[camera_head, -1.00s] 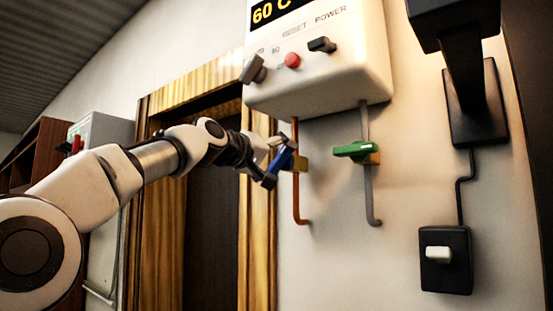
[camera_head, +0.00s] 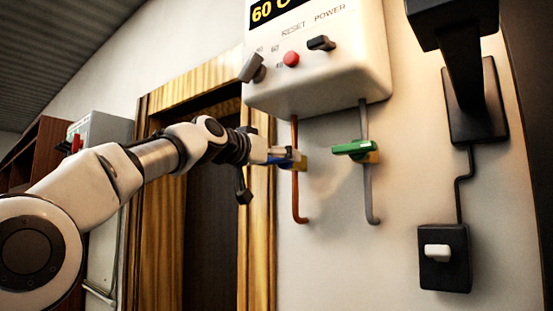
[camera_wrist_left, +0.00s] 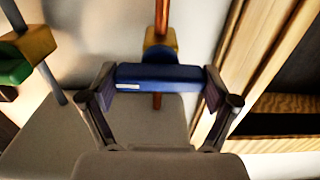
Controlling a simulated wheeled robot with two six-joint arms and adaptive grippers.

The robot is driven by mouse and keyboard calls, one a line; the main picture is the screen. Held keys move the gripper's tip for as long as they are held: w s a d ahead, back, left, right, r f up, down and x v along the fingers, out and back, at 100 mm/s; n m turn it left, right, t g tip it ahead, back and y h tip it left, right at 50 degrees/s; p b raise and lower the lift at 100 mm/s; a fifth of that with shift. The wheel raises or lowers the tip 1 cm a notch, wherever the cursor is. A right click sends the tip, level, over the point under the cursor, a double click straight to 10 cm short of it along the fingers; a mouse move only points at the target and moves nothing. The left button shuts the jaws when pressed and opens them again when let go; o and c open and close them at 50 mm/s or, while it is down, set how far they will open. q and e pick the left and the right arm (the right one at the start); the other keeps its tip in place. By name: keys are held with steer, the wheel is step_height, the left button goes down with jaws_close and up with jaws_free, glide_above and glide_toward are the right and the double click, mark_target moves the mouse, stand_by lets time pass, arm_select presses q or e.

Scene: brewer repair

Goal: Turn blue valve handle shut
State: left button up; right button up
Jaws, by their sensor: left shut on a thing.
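The blue valve handle (camera_head: 290,162) sits on the brass valve body (camera_head: 301,164) of the copper pipe (camera_head: 295,196) under the white water heater. It now lies roughly crosswise to the pipe. In the left wrist view the blue handle (camera_wrist_left: 160,76) spans the space between the two fingers, with the copper pipe (camera_wrist_left: 157,102) behind it. My left gripper (camera_head: 275,156) is shut on the handle; the finger pads touch its two ends (camera_wrist_left: 158,88). My right gripper is not in view.
A green valve handle (camera_head: 352,149) sits crosswise on the grey pipe (camera_head: 368,190) to the right. The white heater (camera_head: 320,75), with knobs and a red button, hangs above. A wooden door frame (camera_head: 258,215) is to the left. A black switch box (camera_head: 445,275) is at lower right.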

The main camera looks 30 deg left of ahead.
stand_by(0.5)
arm_select(q)
steer(key=o, duration=0.9)
steer(key=shift+c, duration=0.2)
steer(key=shift+o, duration=0.2)
steer(key=shift+w+f, duration=0.1)
steer(key=shift+w, duration=0.1)
steer(key=shift+s, duration=0.1)
